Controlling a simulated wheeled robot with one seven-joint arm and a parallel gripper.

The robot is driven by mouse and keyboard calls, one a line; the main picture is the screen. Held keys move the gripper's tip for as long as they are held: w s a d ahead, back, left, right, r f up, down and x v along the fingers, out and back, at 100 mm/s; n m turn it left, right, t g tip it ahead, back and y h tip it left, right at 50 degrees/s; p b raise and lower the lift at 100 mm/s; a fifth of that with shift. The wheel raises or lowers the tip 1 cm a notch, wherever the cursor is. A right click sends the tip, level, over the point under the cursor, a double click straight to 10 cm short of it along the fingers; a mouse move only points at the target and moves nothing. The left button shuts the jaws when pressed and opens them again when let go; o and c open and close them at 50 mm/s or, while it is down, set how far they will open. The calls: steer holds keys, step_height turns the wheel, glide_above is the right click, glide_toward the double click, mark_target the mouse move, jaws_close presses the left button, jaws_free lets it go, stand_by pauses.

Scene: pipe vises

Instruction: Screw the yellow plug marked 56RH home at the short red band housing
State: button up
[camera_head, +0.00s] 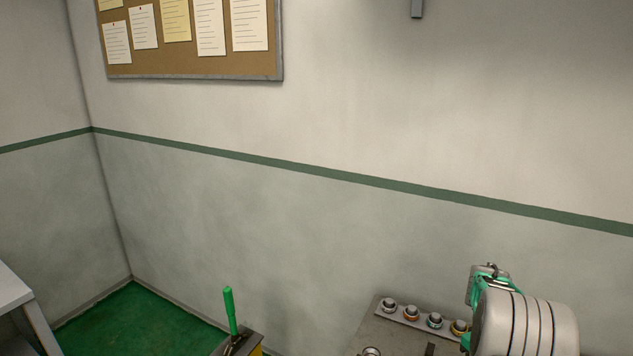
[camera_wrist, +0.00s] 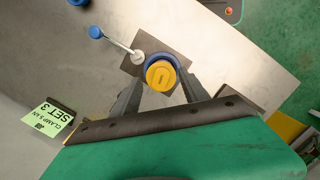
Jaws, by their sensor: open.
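In the wrist view a yellow plug (camera_wrist: 161,75) with a slot-like mark on its face shows end-on, with a blue ring behind it. I cannot read 56RH on it. My gripper (camera_wrist: 160,84) is open, with one dark finger on each side of the plug; whether either touches it I cannot tell. The blue ring sits by a dark plate (camera_wrist: 136,66) on a grey bench top (camera_wrist: 75,62). No red band housing can be made out in either view. In the head view my gripper is not visible.
A lever with a blue knob (camera_wrist: 95,32) reaches toward the plug. A green card (camera_wrist: 46,119) reads CLAMP 5 kN SET 3. In the head view, a rail (camera_head: 410,320) holds several ringed fittings beside my arm. A green handle (camera_head: 230,310) stands lower left.

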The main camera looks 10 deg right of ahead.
steer(key=shift+f+n, duration=0.2)
steer(key=shift+n, duration=0.2)
steer(key=shift+f+b, duration=0.7)
steer(key=shift+f, duration=0.4)
steer(key=shift+r, duration=0.1)
steer(key=shift+c, duration=0.3)
jaws_close()
